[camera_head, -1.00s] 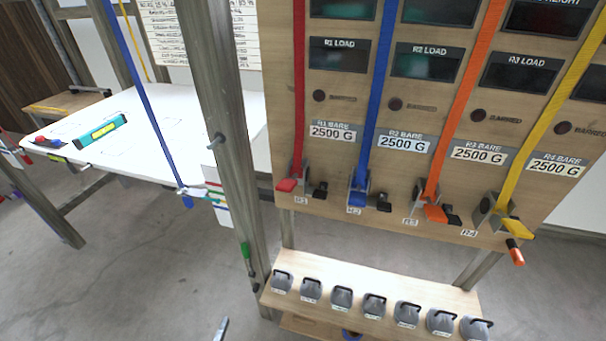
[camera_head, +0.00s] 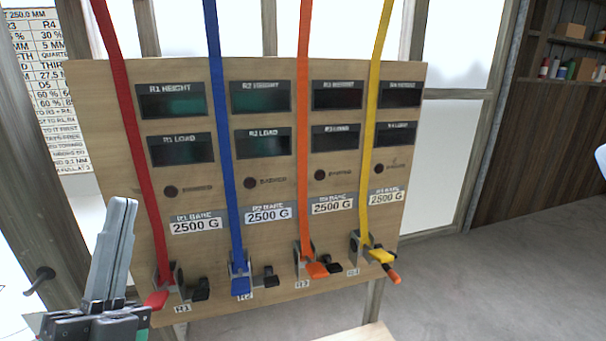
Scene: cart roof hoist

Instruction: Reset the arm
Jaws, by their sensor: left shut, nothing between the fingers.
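My left gripper (camera_head: 122,215) stands at the lower left of the head view, fingers pointing up and closed together with nothing between them. It appears in front of the left edge of the wooden panel (camera_head: 110,130), left of the red strap (camera_head: 128,130) and its red lever (camera_head: 156,299). I cannot tell how far it is from the panel. My right gripper is not in view; a small pale shape at the right edge is too cropped to identify.
Blue (camera_head: 222,130), orange (camera_head: 304,130) and yellow (camera_head: 372,130) straps run down the panel to cam cleats with levers. Dark displays sit above. A wooden post (camera_head: 40,190) stands at the left. Shelves (camera_head: 570,60) are at the back right, with open floor (camera_head: 480,280) before them.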

